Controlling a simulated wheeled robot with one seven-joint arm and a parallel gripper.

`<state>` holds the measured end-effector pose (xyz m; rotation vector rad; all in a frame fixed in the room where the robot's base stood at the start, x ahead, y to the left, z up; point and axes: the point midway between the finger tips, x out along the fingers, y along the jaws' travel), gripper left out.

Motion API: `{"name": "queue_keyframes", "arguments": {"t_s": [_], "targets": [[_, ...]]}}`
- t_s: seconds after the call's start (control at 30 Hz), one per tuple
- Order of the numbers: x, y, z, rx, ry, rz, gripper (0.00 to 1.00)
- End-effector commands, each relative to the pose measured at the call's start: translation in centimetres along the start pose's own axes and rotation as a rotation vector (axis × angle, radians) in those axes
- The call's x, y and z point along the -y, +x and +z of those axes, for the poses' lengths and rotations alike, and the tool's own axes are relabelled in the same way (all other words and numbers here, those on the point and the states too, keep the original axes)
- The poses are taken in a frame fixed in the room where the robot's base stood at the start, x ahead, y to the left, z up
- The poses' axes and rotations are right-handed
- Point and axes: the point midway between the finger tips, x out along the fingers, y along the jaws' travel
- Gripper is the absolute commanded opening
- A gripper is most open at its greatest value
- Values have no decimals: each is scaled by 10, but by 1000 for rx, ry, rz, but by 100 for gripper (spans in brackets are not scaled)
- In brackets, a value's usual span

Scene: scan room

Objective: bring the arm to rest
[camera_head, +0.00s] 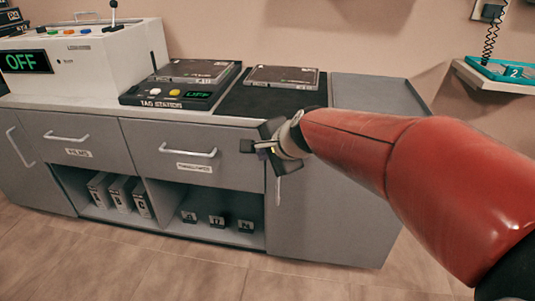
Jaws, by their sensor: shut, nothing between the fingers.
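My red arm (400,165) reaches in from the right side of the picture. My gripper (265,153) is at its end, in front of the grey cabinet's upper right part, near the drawer front. The gripper is shut with nothing visible in it. It is small in this view, and part of it is hidden by my own wrist. I cannot tell whether it touches the cabinet.
The grey cabinet (330,220) bears a white machine reading OFF (90,65), a tag station (180,95) and a flat dark case (282,78). Its open shelf (170,225) holds binders and small numbered blocks. A wall shelf (500,82) holds a teal device. Floor in front is clear.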

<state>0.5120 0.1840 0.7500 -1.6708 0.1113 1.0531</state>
Motion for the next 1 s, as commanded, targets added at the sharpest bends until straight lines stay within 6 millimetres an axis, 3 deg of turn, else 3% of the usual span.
{"name": "queue_keyframes", "arguments": {"t_s": [0.23, 0.33, 0.47, 0.6, 0.73, 0.87, 1.0], "targets": [[1, -23, 12, -3, -15, 5, 0], [-14, -41, 10, -24, -109, 33, 0], [-62, -86, 1, -69, -371, 130, 0], [-131, -137, -8, -91, -680, 284, 0], [-187, -171, -12, -76, -892, 411, 0], [-220, -189, -14, -52, -1011, 488, 0], [-231, -195, -14, -40, -1052, 516, 0]]}}
